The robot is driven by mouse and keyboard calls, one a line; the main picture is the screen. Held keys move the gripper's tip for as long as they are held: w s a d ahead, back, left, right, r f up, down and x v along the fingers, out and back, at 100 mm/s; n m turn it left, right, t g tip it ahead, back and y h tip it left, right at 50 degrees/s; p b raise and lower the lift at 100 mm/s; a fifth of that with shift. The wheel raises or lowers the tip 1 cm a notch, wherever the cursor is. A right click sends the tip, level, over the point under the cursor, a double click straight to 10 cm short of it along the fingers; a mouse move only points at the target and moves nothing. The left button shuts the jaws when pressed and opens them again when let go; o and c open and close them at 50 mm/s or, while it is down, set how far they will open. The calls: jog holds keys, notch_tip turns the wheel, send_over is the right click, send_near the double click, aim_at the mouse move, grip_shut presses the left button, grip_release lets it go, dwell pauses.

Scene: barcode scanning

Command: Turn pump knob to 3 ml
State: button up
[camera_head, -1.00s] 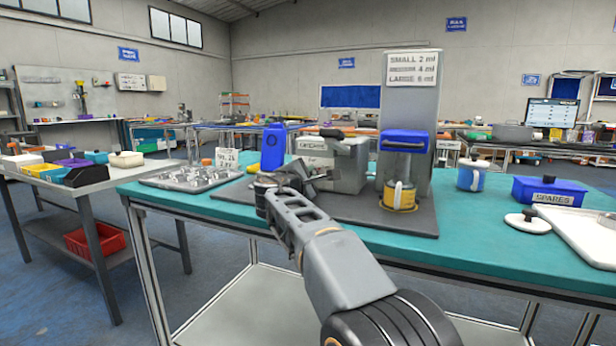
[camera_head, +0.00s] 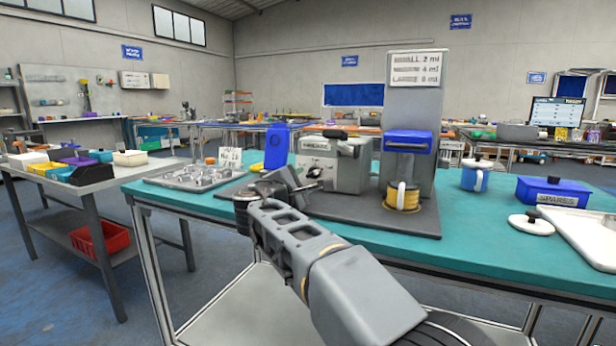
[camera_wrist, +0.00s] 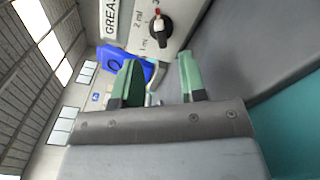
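The grease pump (camera_head: 345,165) is a grey box with a label on its front, standing on a dark mat on the teal bench. Its dial knob (camera_head: 315,171) shows dark on the front face. In the wrist view the black knob (camera_wrist: 160,30) has a red mark at its top end, with "2 ml" and "1 ml" printed to its left. The knob lies beyond the fingertips, apart from them. My gripper (camera_wrist: 158,72) has two green fingers spread with nothing between them. In the head view my gripper (camera_head: 306,186) is low in front of the pump.
A blue jug (camera_head: 277,146) stands behind and left of the pump. To the right are a blue-topped dispenser (camera_head: 407,141) and a yellow-banded cup (camera_head: 403,196). A metal parts tray (camera_head: 190,176) lies to the left. A sign above lists sizes in ml.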

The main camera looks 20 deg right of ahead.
jog(key=v, duration=0.7)
jog(key=shift+p, duration=0.4)
jog(key=shift+w, duration=0.1)
jog(key=shift+s+d+r+g+p, duration=0.25)
jog(key=shift+d+r+g+p, duration=0.05)
jog(key=shift+p, duration=0.6)
jog(key=s+m+g+y+p, duration=0.1)
jog(key=p, duration=0.2)
jog(key=s+d+m+g+p, duration=0.1)
jog(key=p, duration=0.2)
jog(key=s+d+r+m+y+p, duration=0.1)
jog(key=p, duration=0.1)
jog(key=shift+s+d+r+g+y+p, duration=0.1)
jog(key=shift+s+d+g+y+p, duration=0.1)
jog(key=shift+s+g+y+p, duration=0.15)
jog(key=s+a+r+m+g+y+p, duration=0.1)
jog(key=s+a+m+g+y+p, duration=0.1)
jog(key=s+m+y+p, duration=0.3)
jog(key=s+a+r+m+g+y+p, duration=0.2)
jog(key=s+m+y+p, duration=0.3)
jog(key=s+p, duration=0.6)
jog(key=a+m+g+p, duration=0.1)
jog(key=p, duration=0.7)
jog(key=shift+a+r, duration=0.3)
jog(key=shift+a, duration=0.1)
jog(key=shift+a+y, duration=0.1)
jog(key=shift+y, duration=0.25)
